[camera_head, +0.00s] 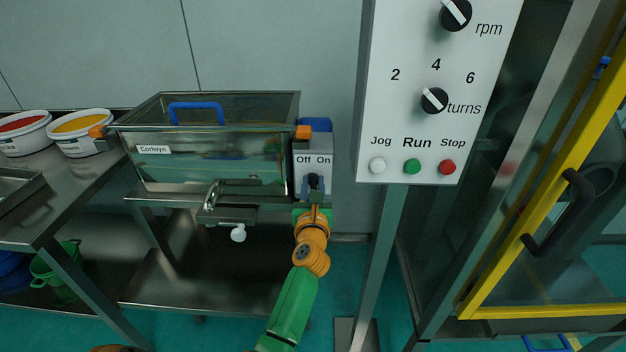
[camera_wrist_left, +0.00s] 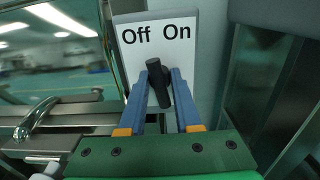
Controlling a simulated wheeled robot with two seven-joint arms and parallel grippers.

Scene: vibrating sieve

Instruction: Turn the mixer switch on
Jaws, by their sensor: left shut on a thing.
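The mixer switch is a black knob (camera_head: 313,180) on a pale panel (camera_head: 326,161) marked "Off" and "On", at the right end of the mixer (camera_head: 215,160). In the left wrist view the black knob (camera_wrist_left: 158,82) is close up, below the two words. It leans slightly, its top toward the left, the "Off" side. My left gripper (camera_head: 313,188) comes up from below, and its blue fingers (camera_wrist_left: 164,78) lie on both sides of the knob, shut on it. The fingers hide part of the knob in the head view. My right gripper is not in view.
A control box (camera_head: 400,130) with dials and Jog, Run and Stop buttons stands to the right on a post. A yellow-framed glass door (camera_head: 545,311) is farther right. A metal table (camera_head: 75,185) with white buckets (camera_head: 84,143) is at the left. A white-knobbed lever (camera_head: 238,233) hangs under the mixer.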

